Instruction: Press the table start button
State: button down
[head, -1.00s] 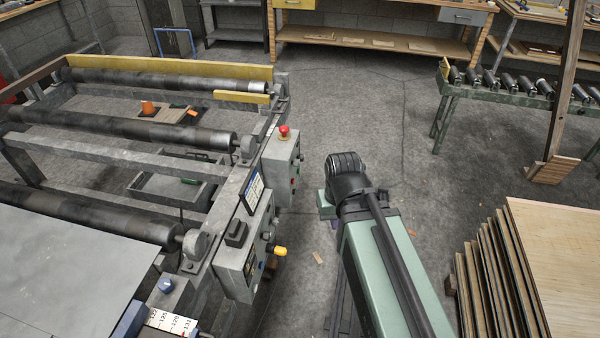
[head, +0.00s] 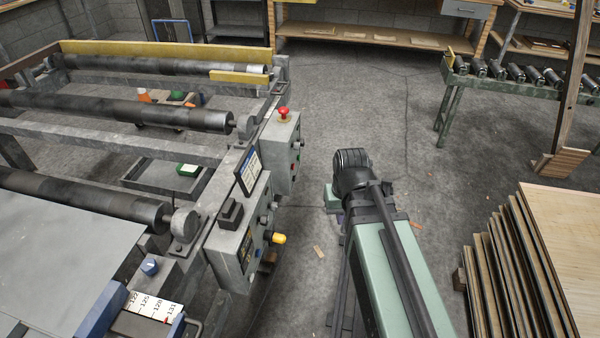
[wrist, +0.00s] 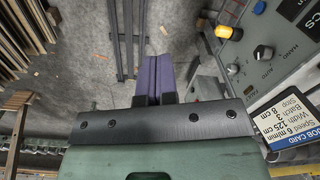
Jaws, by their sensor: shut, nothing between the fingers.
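Two grey control boxes are on the right side of the roller table (head: 225,165). The far box (head: 277,140) has a red mushroom button (head: 283,112) on top and small buttons on its right face. The near box (head: 228,250) carries a yellow knob (head: 278,238) and several dark controls. I cannot tell which button is the start button. In the wrist view, my gripper (wrist: 153,58) has its purple fingers shut and empty, over the floor left of the control panel (wrist: 290,50). It touches no button. In the head view my arm mostly hides it.
A job card (wrist: 290,118) shows at the wrist view's lower right. A stack of veneer sheets (head: 555,230) stands right of my arm. A roller conveyor (head: 530,80) is at the back right. Open floor (head: 370,100) lies beyond my arm.

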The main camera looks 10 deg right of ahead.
jog(key=w+d+f+n+t+y+b, duration=0.2)
jog(key=w+f+t+b, duration=0.1)
jog(key=w+f+b, duration=1.1)
jog(key=w+d+f+n+t+y+b, duration=0.1)
jog(key=w+d+f+t+y+b, duration=0.15)
jog(key=w+f+b, duration=1.15)
jog(key=w+d+f+n+t+y+b, duration=0.15)
jog(key=w+b, duration=0.25)
jog(key=w, duration=0.4)
jog(key=w+d+f+n+t+y+b, duration=0.1)
jog(key=w+d+f+n+t+b, duration=0.2)
jog(key=w, duration=0.4)
jog(key=w+r+n+t+h, duration=0.1)
jog(key=w+r+n+t, duration=0.2)
jog(key=w+r, duration=0.2)
jog(key=shift+w+d+r+n, duration=0.35)
jog(key=shift+w+d+r, duration=0.05)
jog(key=shift+w, duration=0.15)
jog(key=shift+a, duration=0.15)
jog(key=w+a, duration=0.3)
jog(key=a, duration=0.5)
jog(key=shift+w+a, duration=0.1)
jog(key=shift+w, duration=0.05)
